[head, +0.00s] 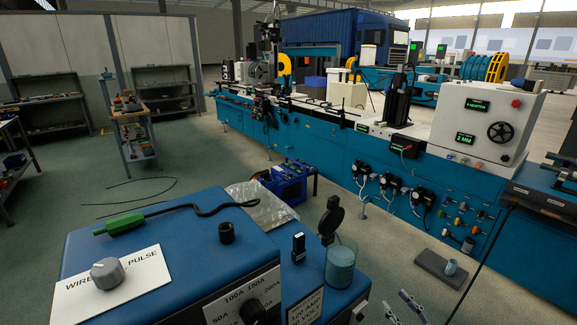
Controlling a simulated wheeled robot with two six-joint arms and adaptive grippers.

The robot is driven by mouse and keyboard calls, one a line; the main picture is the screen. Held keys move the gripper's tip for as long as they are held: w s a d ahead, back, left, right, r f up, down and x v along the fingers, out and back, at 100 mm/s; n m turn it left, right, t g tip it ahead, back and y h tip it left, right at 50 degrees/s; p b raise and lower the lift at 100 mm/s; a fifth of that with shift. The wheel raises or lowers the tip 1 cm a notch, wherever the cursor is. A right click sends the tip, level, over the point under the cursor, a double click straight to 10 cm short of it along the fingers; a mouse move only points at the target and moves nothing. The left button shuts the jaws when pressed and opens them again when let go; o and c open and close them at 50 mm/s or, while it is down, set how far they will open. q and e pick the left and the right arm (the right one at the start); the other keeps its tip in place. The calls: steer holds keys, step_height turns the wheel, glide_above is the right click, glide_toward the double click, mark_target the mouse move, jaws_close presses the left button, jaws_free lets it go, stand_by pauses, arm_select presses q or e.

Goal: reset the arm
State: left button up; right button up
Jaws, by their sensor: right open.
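My right gripper (401,309) shows at the bottom edge, right of centre. Its grey fingers are apart and I see nothing between them. It is low in front of the blue welder bench, to the right of the blue power box (170,242). Most of my right arm is out of the picture. My left gripper is not in view. The long bed welder (325,150) runs from the back left to the right, with a tall black column (401,98) and a white control cabinet (487,120) on top.
The power box carries a grey knob (107,273) and a green-handled cable (118,223). A teal cup (340,266) stands near my right gripper. A grey pedal (446,268) lies on the floor. A shelf cart (133,135) stands at left. The floor between is mostly free.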

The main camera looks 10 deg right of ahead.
steer(key=s+d+f+m+g+h+p, duration=0.1)
steer(key=s+d+f+m+g+h, duration=0.25)
steer(key=f, duration=0.95)
steer(key=s+d+f+n+g+h, duration=0.15)
steer(key=s+f+g, duration=0.35)
steer(key=f, duration=0.8)
steer(key=s+a+f+g, duration=0.4)
steer(key=s+a+f, duration=0.4)
steer(key=s, duration=0.4)
steer(key=s+a+f+g, duration=0.5)
steer(key=s+a+f, duration=0.4)
steer(key=s, duration=0.4)
steer(key=shift+a+f+m+p, duration=0.2)
steer(key=shift+f+m+p, duration=0.25)
steer(key=shift+f, duration=0.45)
steer(key=shift+g, duration=0.25)
